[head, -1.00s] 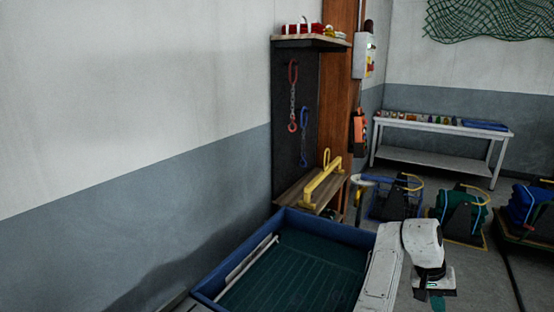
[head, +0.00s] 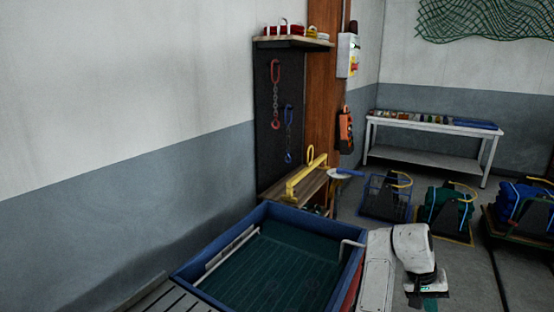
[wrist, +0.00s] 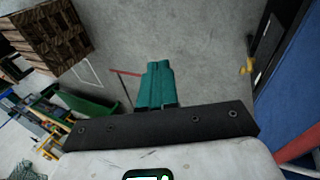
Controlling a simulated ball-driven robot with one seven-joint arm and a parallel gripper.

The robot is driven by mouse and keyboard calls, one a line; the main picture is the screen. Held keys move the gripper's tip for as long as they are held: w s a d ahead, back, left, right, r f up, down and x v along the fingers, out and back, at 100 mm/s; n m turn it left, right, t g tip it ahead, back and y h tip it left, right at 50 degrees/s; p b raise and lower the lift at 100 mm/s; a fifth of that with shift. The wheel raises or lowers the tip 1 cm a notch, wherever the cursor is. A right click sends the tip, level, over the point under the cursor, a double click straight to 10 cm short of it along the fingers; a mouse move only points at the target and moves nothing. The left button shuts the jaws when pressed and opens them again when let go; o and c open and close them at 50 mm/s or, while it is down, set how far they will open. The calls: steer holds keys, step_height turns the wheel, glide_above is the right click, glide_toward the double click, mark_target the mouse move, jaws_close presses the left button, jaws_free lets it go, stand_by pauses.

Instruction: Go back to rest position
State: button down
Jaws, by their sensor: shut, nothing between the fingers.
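My gripper (wrist: 157,84) shows in the wrist view with its teal fingers together and nothing between them, over bare grey floor. In the head view my white arm hangs at the lower right, and the gripper (head: 424,302) is at its lower end near the bottom edge, pointing down. It is to the right of the blue-rimmed tray (head: 188,268) and apart from it. The wrist view gives no clear sight of anything touching the fingers.
A yellow lifting bar (head: 305,178) rests on a wooden shelf beyond the tray. Several net bundles, one green (head: 447,207), stand on the floor at right. A white table (head: 425,128) is at the back. In the wrist view, a wooden crate (wrist: 50,32) is at upper left.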

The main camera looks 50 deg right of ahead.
steer(key=w+a+f+n+t+h, duration=0.3)
steer(key=w+a+f+n+t, duration=0.15)
steer(key=w+a+n, duration=0.75)
steer(key=s+a+f+n+y, duration=0.1)
steer(key=a+f+y, duration=0.1)
steer(key=a, duration=1)
steer(key=s+a+f+n+t+y, duration=0.1)
steer(key=a+f+n+y, duration=0.1)
steer(key=a, duration=1.1)
steer(key=shift+f+n, duration=0.3)
steer(key=shift+f, duration=0.45)
